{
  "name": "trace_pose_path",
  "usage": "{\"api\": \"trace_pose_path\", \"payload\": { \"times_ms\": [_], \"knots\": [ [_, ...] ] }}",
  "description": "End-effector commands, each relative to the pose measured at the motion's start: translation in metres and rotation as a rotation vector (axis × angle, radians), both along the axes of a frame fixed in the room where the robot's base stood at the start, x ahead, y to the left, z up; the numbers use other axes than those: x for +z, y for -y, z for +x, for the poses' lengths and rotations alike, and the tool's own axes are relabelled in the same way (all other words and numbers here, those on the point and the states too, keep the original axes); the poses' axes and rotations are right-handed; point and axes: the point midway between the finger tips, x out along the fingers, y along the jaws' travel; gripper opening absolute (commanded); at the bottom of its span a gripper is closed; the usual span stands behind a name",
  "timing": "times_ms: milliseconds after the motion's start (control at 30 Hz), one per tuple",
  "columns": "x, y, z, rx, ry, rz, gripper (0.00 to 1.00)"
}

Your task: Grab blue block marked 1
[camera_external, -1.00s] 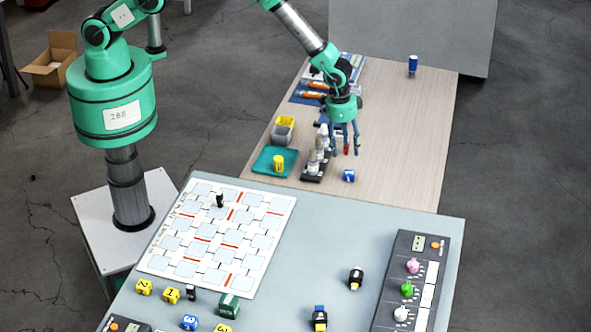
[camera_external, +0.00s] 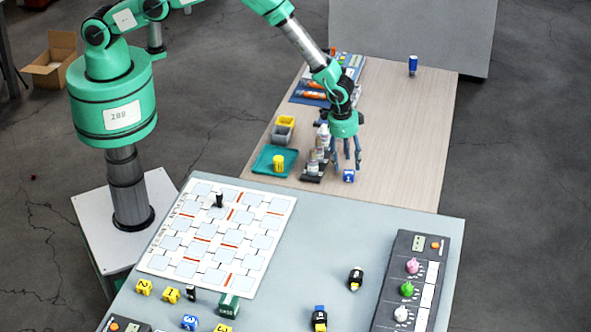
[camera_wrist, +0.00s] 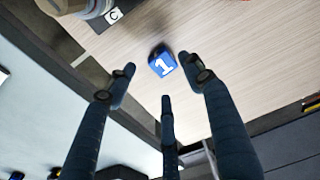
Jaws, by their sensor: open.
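The blue block marked 1 (camera_external: 349,176) lies on the wooden table near its front edge, just beyond the grey-blue board. In the wrist view the block (camera_wrist: 162,63) shows a white "1" on its face. My gripper (camera_external: 346,165) points down over the table, with its fingers spread above and around the block's place. In the wrist view my open gripper (camera_wrist: 160,85) shows three dark fingers, with the block a little beyond their tips. I see no finger touching it.
A dark rack with bottles (camera_external: 316,165) stands close left of my gripper. A teal tray (camera_external: 262,160) with a yellow block (camera_external: 278,163) is farther left. A blue can (camera_external: 413,65) stands at the far right. The table right of my gripper is clear.

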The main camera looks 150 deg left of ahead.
Motion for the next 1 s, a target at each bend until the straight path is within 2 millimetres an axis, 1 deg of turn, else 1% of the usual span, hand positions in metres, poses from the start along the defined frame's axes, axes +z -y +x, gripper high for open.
{"api": "trace_pose_path", "payload": {
  "times_ms": [267,700,1000],
  "knots": [
    [-0.012,-0.002,-0.001,0.0,-0.001,-0.002,0.52],
    [-0.047,-0.009,0.001,0.0,0.0,0.0,0.52],
    [-0.051,-0.01,0.002,0.0,0.0,0.0,0.52]
  ]
}}
